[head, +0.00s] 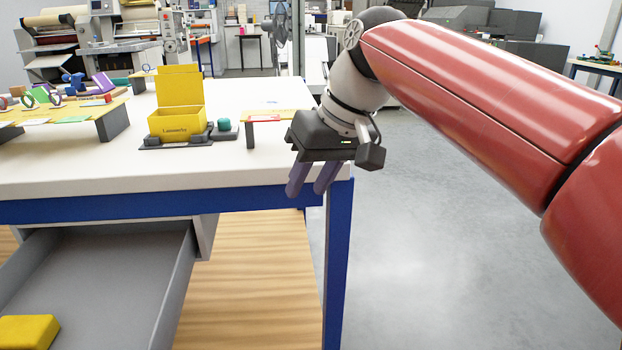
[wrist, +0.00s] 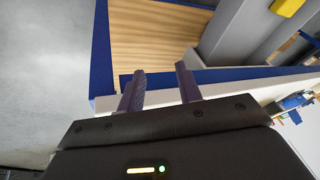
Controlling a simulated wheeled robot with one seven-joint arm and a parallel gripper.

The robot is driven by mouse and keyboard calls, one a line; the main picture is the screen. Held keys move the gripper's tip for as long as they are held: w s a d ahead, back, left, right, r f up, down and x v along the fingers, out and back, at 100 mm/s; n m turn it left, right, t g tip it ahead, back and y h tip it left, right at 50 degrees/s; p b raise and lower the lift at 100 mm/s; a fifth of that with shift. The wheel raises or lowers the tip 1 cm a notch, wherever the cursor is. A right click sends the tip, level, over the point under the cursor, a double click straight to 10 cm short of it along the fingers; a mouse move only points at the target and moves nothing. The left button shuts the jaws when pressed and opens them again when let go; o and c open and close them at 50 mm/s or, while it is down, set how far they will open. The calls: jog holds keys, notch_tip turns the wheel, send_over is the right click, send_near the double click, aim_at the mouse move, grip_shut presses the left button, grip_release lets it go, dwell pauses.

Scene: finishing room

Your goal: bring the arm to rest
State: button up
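My gripper (head: 313,188) hangs at the right front corner of the white-topped table (head: 250,165), its two purple fingers pointing down. In the wrist view the fingers of my gripper (wrist: 160,82) stand apart with nothing between them. The table's edge and its blue frame (wrist: 100,60) show just beyond the fingertips. I cannot tell whether the fingers touch the table. My red arm reaches in from the right in the head view.
An open grey drawer (head: 120,262) holds a yellow block (head: 28,331). A yellow box (head: 178,122) with a raised lid, a teal item (head: 224,124) and a low yellow stand (head: 105,112) are on the table. Grey floor (head: 420,260) is clear to the right.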

jog(key=shift+d, duration=0.1)
jog(key=s+d+f+m+t+h, duration=0.1)
jog(key=s+d+f+m+h, duration=0.1)
jog(key=s+d+f, duration=0.5)
jog(key=s+d+f+m+t+h, duration=0.2)
jog(key=s+d+f+m, duration=0.2)
jog(key=f, duration=0.9)
jog(key=s+d, duration=0.3)
jog(key=shift+s+d, duration=0.2)
jog(key=shift+s, duration=0.1)
jog(key=shift+a, duration=0.1)
